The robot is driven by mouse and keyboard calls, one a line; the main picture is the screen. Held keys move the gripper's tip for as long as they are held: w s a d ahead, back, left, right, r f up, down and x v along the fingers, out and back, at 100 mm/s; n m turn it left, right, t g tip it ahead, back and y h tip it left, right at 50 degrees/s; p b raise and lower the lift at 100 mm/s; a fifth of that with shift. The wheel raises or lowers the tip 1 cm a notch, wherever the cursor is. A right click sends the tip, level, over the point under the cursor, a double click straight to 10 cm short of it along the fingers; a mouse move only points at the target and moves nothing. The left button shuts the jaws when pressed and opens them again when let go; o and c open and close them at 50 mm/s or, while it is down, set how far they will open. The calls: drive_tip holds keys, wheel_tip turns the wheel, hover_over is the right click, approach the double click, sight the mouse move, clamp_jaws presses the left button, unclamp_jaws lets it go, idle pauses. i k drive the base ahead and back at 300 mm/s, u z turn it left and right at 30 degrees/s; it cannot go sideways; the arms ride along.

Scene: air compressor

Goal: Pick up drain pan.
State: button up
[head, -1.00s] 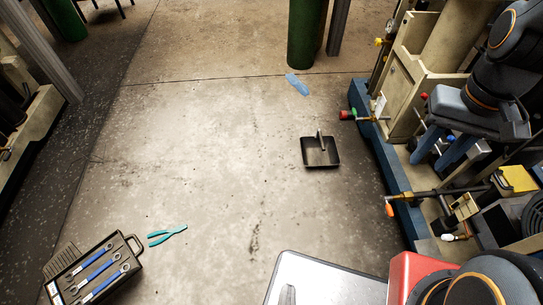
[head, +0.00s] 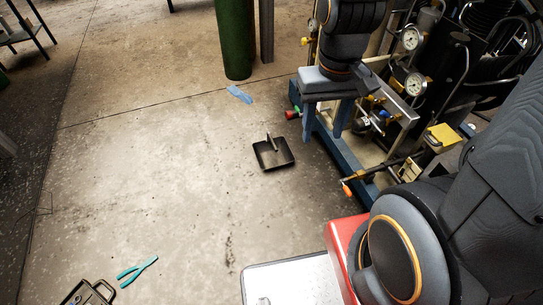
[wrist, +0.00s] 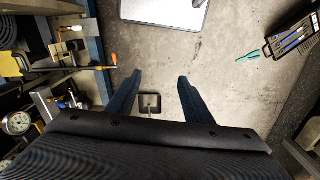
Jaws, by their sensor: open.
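The drain pan (head: 284,160) is a small black square tray with an upright handle. It sits on the concrete floor, left of the compressor. It also shows small in the wrist view (wrist: 146,110), between the fingers and nearer the left one. My gripper (head: 320,134) has blue fingers pointing down. It is open and empty, raised in front of the compressor, to the upper right of the pan and apart from it. The fingers also show in the wrist view (wrist: 160,76).
The compressor's blue base (head: 366,187), gauges and hoses stand close on the right. A blue rag (head: 239,94) lies beyond the pan near a green cylinder (head: 234,40). Teal pliers (head: 137,270) and a black tool tray (head: 88,294) lie lower left. Open floor lies left of the pan.

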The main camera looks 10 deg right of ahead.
sight(270, 154)
drive_tip(key=k, duration=0.55)
drive_tip(key=u, duration=0.45)
drive_tip(key=i, duration=1.45)
drive_tip(key=z, duration=0.75)
